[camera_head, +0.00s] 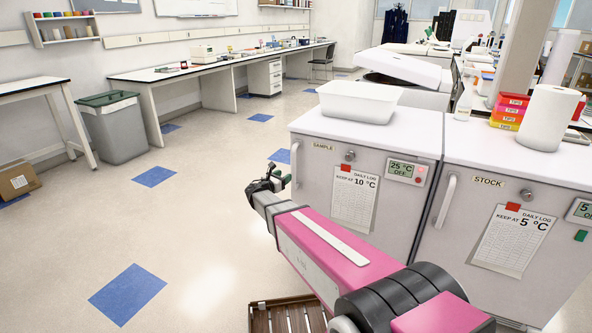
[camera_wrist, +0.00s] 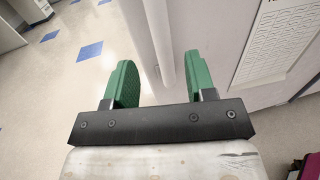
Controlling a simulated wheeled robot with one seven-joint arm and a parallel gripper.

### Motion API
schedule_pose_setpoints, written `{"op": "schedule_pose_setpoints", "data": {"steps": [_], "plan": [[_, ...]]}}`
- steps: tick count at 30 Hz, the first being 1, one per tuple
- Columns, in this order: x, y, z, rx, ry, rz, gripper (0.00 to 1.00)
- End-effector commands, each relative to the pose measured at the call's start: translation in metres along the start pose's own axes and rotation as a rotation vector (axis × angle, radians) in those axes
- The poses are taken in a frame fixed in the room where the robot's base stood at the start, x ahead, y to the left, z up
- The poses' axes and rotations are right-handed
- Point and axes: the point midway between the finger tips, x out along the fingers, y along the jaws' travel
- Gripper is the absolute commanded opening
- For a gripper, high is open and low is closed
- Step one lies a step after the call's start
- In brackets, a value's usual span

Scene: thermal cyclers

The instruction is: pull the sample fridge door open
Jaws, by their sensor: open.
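The sample fridge (camera_head: 311,187) is a grey-white cabinet with a "SAMPLE" label, a paper log reading "KEEP AT 10 °C" and a display reading 25 °C OFF. Its door looks shut. The pale vertical handle (camera_head: 294,165) is at the door's left edge; it also shows in the wrist view (camera_wrist: 163,50). My gripper (camera_head: 278,176) is at the fridge's left front, beside the handle. In the wrist view, its green fingers (camera_wrist: 159,65) are spread apart, with the handle showing between them. Contact with the handle cannot be told.
The stock fridge (camera_head: 476,185) stands directly to the right, with its own handle (camera_head: 445,201). A white tub (camera_head: 358,101) sits on the sample fridge. A brown slatted crate (camera_head: 288,318) is on the floor below my arm. The floor to the left is open, up to a grey bin (camera_head: 113,130).

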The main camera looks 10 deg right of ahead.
Motion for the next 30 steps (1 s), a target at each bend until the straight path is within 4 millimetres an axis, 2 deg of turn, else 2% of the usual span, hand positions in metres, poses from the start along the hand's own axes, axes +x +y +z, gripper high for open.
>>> {"op": "schedule_pose_setpoints", "data": {"steps": [9,15,21,29,30], "plan": [[0.058,0.001,-0.001,0.003,0.002,-0.003,0.51],[0.084,0.0,-0.001,0.004,0.002,-0.002,0.51],[0.095,-0.001,0.0,0.004,0.002,-0.003,0.51],[0.096,-0.001,0.0,0.004,0.002,-0.002,0.51],[0.096,-0.001,0.0,0.004,0.002,-0.002,0.44]]}}
